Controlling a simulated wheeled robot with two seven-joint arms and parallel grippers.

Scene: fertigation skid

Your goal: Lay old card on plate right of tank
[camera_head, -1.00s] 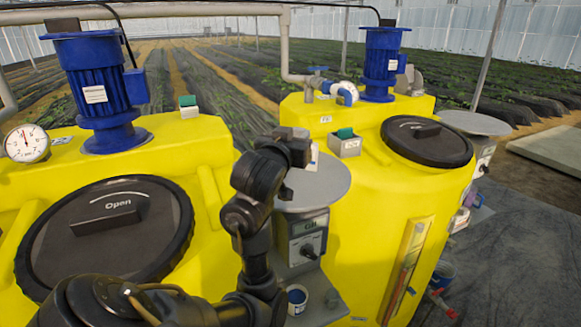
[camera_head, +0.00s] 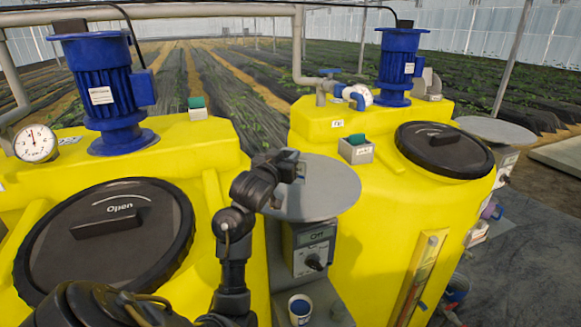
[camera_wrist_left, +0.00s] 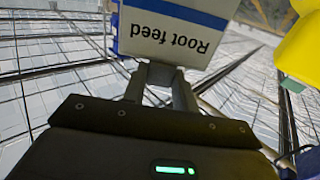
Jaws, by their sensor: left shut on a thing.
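My left gripper (camera_head: 290,163) is over the left part of a round grey plate (camera_head: 330,190), between the two yellow tanks. In the left wrist view, its fingers (camera_wrist_left: 165,78) are shut on a white card (camera_wrist_left: 175,38) with a blue stripe and the words "Root feed", upside down. In the head view the card is hardly visible at the gripper tip; I cannot tell whether it touches the plate. The left yellow tank (camera_head: 205,150) is left of this plate. A second grey plate (camera_head: 497,130) is right of the right yellow tank (camera_head: 370,215). My right gripper is not in view.
A control box (camera_head: 310,250) stands under the nearer plate, with a small cup (camera_head: 300,308) below. Blue motors (camera_head: 100,90) stand on the tanks, beside black lids (camera_head: 105,235). A small grey holder with a green top (camera_head: 357,150) sits on the right tank. The nearer plate's right part is clear.

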